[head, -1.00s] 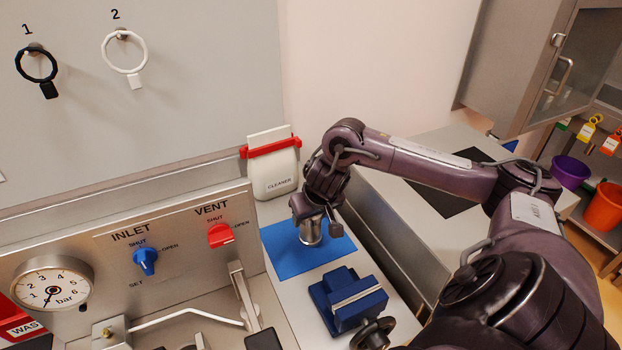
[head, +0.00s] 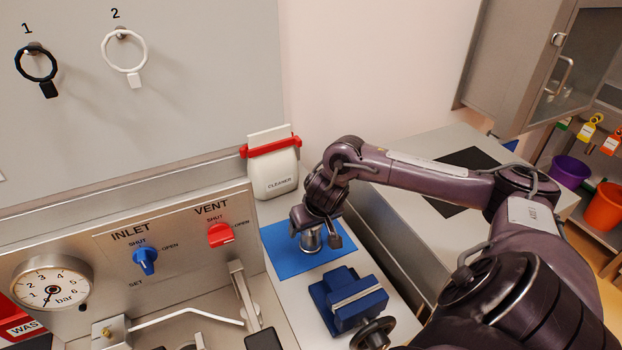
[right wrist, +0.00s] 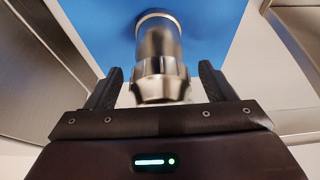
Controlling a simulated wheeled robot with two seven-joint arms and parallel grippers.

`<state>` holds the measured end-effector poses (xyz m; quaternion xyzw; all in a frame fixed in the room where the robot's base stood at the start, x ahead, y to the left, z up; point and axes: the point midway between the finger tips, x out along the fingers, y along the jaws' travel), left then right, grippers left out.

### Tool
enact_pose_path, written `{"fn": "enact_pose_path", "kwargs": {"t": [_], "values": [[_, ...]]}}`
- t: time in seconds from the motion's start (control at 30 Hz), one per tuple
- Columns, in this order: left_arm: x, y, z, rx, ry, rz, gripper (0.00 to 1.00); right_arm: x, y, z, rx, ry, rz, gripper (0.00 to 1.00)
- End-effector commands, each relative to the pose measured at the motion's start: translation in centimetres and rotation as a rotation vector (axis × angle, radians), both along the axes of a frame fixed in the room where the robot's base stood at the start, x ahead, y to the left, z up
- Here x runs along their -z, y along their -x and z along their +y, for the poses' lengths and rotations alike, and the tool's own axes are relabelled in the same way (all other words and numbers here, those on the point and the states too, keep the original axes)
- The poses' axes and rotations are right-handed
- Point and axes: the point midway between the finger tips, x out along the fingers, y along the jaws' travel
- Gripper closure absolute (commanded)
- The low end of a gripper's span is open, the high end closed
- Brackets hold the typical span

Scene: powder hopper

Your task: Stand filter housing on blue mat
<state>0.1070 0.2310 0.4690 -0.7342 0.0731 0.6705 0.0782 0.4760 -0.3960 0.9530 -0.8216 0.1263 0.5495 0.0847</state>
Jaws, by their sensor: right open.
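The filter housing (head: 311,240) is a shiny metal cylinder standing upright on the blue mat (head: 283,260). In the right wrist view the housing (right wrist: 159,60) rises from the blue mat (right wrist: 215,25), its wider collar nearest the camera. My right gripper (head: 318,228) is over the housing from above. In the right wrist view my right gripper (right wrist: 160,85) is open, one dark finger on each side of the housing, with visible gaps between. My left gripper is not in view.
A blue block-like fixture (head: 348,300) stands just in front of the mat. A white cleaner bag (head: 272,170) with a red clip is behind it. The valve panel (head: 130,265) is at left. A grey wall edge (head: 385,240) runs along the right.

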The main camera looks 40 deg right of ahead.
Motion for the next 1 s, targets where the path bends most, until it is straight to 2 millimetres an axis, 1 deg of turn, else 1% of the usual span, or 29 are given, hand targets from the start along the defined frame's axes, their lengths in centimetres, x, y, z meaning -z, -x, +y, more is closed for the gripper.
{"fn": "enact_pose_path", "kwargs": {"t": [0.17, 0.27, 0.5, 0.63, 0.7, 0.83, 1.0], "values": [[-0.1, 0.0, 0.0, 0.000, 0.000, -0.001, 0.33, -0.6, 0.1, 0.0, -0.002, 0.001, -0.001, 0.23], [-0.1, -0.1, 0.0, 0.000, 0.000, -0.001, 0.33, -1.9, 0.5, 0.1, -0.003, 0.002, -0.003, 0.23], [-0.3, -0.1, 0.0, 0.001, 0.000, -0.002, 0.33, -6.7, 2.4, 0.7, -0.002, 0.004, -0.005, 0.23], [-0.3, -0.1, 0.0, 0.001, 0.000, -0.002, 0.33, -9.0, 3.4, 1.0, -0.001, 0.004, -0.003, 0.23], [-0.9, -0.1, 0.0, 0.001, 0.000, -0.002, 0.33, -10.2, 3.7, 1.1, -0.002, 0.003, -0.002, 0.23], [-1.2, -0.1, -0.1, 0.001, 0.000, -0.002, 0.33, -11.2, 4.2, 1.3, -0.002, 0.001, -0.002, 0.23], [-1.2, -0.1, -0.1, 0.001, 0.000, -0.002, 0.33, -11.4, 4.4, 1.4, 0.000, 0.000, 0.000, 0.23]]}}
